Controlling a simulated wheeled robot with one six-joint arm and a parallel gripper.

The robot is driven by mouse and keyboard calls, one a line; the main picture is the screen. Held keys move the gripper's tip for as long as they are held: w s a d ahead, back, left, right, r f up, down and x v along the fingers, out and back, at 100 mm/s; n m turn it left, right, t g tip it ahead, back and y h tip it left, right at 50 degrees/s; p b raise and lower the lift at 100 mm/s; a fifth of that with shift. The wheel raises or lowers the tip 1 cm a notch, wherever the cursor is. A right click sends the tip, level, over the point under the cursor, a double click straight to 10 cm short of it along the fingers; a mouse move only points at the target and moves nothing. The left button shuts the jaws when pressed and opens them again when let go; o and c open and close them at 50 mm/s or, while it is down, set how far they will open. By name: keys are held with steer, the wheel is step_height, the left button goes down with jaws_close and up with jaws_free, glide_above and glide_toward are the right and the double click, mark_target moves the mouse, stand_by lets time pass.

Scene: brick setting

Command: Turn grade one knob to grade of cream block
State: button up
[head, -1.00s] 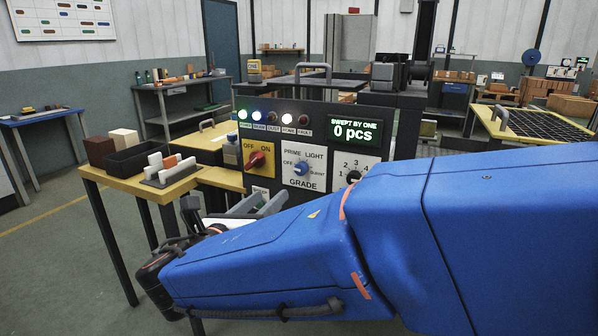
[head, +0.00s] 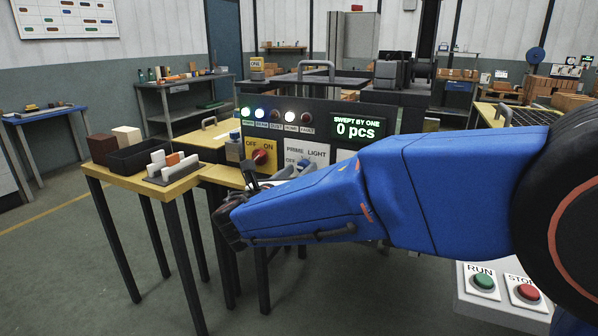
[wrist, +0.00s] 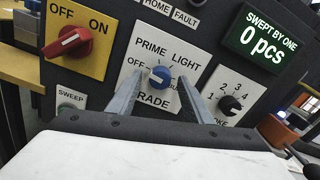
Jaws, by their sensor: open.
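The grade knob is a blue dial (wrist: 160,77) on a white plate marked OFF, PRIME, LIGHT and a partly hidden third word. Its white mark lies on the left, toward OFF. My gripper (wrist: 162,82) is open, with one grey finger on each side of the dial in the wrist view; whether they touch it I cannot tell. In the head view my gripper (head: 290,170) is at the panel and covers much of the plate.
A red OFF/ON switch (wrist: 68,41) is left of the dial, and a black numbered knob (wrist: 230,104) is right. The display (head: 357,124) reads 0 pcs. A black tray (head: 140,155) and a rack of small pieces (head: 170,172) share the yellow table. RUN (head: 483,281) and STOP (head: 527,292) buttons are lower right.

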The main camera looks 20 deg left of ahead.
steer(key=shift+w, duration=0.3)
steer(key=c, duration=1.1)
steer(key=shift+o, duration=0.2)
